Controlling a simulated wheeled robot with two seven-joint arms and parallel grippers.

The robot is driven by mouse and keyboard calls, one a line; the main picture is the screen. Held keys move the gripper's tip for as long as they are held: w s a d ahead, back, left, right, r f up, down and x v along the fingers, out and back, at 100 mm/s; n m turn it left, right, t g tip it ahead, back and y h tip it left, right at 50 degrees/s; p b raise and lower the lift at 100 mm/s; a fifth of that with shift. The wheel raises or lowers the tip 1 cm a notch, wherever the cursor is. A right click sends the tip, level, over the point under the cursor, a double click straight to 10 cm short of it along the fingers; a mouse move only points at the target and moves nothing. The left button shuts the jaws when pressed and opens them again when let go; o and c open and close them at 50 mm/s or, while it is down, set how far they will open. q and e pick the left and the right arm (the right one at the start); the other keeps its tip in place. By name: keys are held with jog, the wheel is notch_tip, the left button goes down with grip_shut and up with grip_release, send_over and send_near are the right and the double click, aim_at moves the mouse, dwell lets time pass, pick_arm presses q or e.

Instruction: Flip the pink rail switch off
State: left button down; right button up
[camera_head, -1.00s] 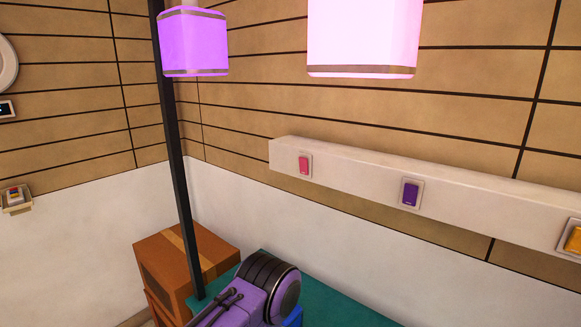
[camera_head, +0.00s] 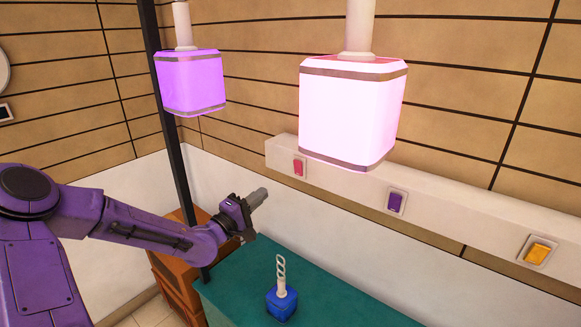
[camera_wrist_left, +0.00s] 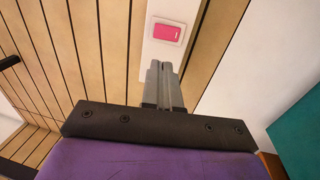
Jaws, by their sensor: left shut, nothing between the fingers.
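The pink rail switch (camera_head: 299,167) is a small rocker in a pale frame at the left end of the white wall rail (camera_head: 440,205). In the left wrist view the pink switch (camera_wrist_left: 167,32) shows just beyond the fingertips, with a gap that I cannot measure. My left gripper (camera_head: 262,193) is shut and empty, pointing right toward the wall, below and left of the pink switch in the head view. Its closed fingers also show in the left wrist view (camera_wrist_left: 160,70). My right gripper is not in view.
A purple switch (camera_head: 396,202) and a yellow switch (camera_head: 538,251) sit farther right on the rail. A purple lamp (camera_head: 190,84) and a pink-white lamp (camera_head: 352,112) hang in front.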

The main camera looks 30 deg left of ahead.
aim_at(297, 165)
pick_arm(q)
jog(key=shift+w, duration=0.15)
jog(key=w, duration=0.4)
jog(key=w+r+p, duration=0.1)
jog(key=w, duration=0.4)
jog(key=w+d+r+p, duration=0.1)
jog(key=w, duration=0.3)
jog(key=shift+w, duration=0.25)
jog(key=shift+r, duration=0.1)
